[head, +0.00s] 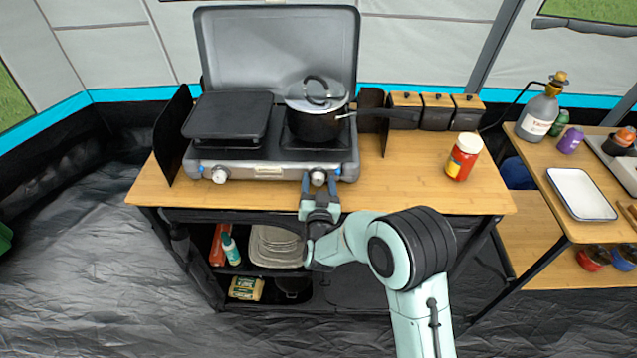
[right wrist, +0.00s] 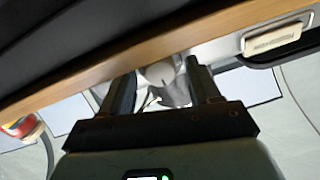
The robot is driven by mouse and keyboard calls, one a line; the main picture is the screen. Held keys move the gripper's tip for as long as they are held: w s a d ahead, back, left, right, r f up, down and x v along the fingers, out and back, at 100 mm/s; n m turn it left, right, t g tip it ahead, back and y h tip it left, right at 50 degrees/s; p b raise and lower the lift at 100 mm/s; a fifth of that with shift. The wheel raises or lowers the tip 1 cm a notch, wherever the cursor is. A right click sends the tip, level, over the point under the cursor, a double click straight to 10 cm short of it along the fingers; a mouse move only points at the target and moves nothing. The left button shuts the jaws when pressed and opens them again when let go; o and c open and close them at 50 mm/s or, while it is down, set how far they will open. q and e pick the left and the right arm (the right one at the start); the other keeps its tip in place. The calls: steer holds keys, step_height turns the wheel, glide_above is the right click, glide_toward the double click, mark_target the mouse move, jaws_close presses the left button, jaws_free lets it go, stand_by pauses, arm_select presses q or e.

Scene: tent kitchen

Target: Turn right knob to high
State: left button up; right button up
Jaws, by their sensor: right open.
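The camping stove (head: 268,168) stands on the wooden counter, with two knobs on its front panel. The right knob (head: 318,177) is at the right end of that panel, partly covered by my right gripper (head: 319,186). In the right wrist view the knob (right wrist: 160,76) appears pale, between the two dark fingers of the right gripper (right wrist: 161,82). The fingers are open, one on each side of the knob; I cannot tell if they touch it. The knob's setting is not readable. The left knob (head: 220,174) is uncovered. My left gripper is not in view.
A lidded pot (head: 315,122) sits on the right burner, and a dark griddle (head: 228,115) on the left. A red jar (head: 463,157) stands to the right on the counter (head: 420,190). Shelves with several items are below. A side table (head: 530,155) is at right.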

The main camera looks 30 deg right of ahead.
steer(key=c, duration=1)
steer(key=shift+c, duration=0.2)
steer(key=shift+n, duration=0.3)
steer(key=n+p, duration=0.1)
steer(key=n, duration=0.1)
steer(key=shift+w+r+n, duration=0.1)
steer(key=shift+n, duration=0.3)
steer(key=n+p, duration=0.1)
steer(key=n, duration=0.1)
steer(key=shift+a+n, duration=0.1)
steer(key=shift+n, duration=0.2)
steer(key=n+p, duration=0.2)
steer(key=n, duration=0.2)
steer(key=shift+g, duration=0.3)
steer(key=shift+n+p, duration=0.85)
steer(key=shift+n, duration=0.85)
